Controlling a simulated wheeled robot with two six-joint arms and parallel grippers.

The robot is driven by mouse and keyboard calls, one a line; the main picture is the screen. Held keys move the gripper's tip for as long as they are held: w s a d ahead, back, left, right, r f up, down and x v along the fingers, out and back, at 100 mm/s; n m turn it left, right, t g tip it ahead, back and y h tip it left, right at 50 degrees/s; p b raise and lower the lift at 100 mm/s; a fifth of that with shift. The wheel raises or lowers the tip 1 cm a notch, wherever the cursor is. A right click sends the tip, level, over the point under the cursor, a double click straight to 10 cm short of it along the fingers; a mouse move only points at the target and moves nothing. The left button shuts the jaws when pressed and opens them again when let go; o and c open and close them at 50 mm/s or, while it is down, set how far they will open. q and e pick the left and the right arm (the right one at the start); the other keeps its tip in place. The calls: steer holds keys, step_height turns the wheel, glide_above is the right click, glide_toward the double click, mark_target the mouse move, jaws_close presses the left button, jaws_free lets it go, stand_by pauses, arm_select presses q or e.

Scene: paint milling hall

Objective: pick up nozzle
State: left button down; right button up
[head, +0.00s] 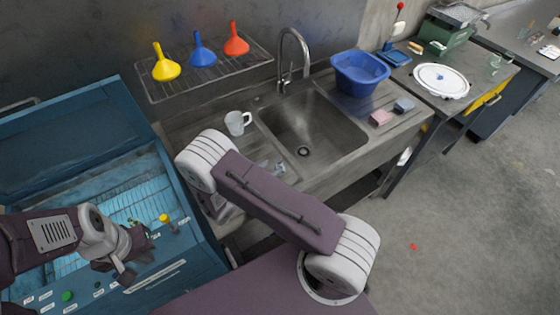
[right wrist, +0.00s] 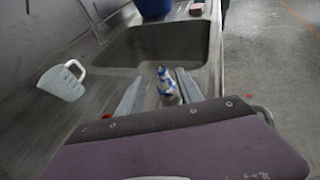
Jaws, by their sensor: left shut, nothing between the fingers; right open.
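A small blue-and-white piece, which looks like the nozzle (right wrist: 166,84), lies on the steel sink unit near the basin's left rim. In the right wrist view it shows between the two fingers of my right gripper (right wrist: 160,75), which is open. I cannot tell whether a finger touches it. In the head view a small bluish-white piece (head: 280,168) shows just past my right arm, which hides most of the right gripper. My left gripper (head: 124,277) is shut and empty over the front panel of the blue cabinet.
A blue tub (head: 360,72), a pink sponge (head: 381,117) and a blue-grey sponge (head: 404,105) sit to the right. Yellow, blue and red funnels (head: 202,54) stand on a rack.

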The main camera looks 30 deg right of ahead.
mark_target(279, 162)
steer(key=p+x, duration=0.1)
steer(key=x, duration=0.3)
steer(key=shift+d+f, duration=0.1)
steer(key=shift+w+d+p, duration=0.1)
steer(key=shift+d+p, duration=0.25)
steer(key=shift+p, duration=0.15)
steer(key=p+x, duration=0.1)
steer(key=x, duration=0.3)
steer(key=shift+p, duration=0.3)
steer(key=shift+w+d+f, duration=0.1)
steer(key=shift+d+f, duration=0.1)
steer(key=shift+a+r, duration=0.1)
jaws_close()
